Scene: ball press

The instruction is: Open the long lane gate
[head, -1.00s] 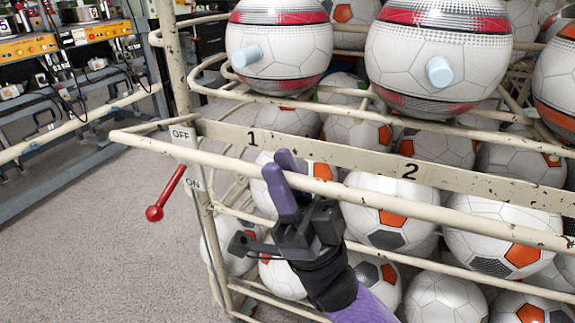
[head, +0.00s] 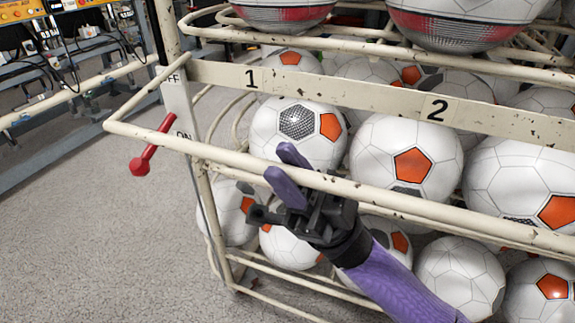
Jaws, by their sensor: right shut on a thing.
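The long cream rail (head: 430,206), which I take to be the lane gate, runs across the front of the ball rack below the numbered strip (head: 345,94). Its left end bends back toward the rack post. My right gripper (head: 290,172) has its purple fingers across this rail and is shut on it, left of the middle of the view. The purple right arm comes in from the lower right. Soccer balls, such as the one under number 1 (head: 297,128), lie behind the rail. My left gripper is not in view.
A red-knobbed lever (head: 150,147) sits at the OFF/ON plate (head: 178,108) on the rack's left post. Large balls (head: 280,14) rest on the upper shelf. Grey floor (head: 100,235) is clear at the left, before a machine bench.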

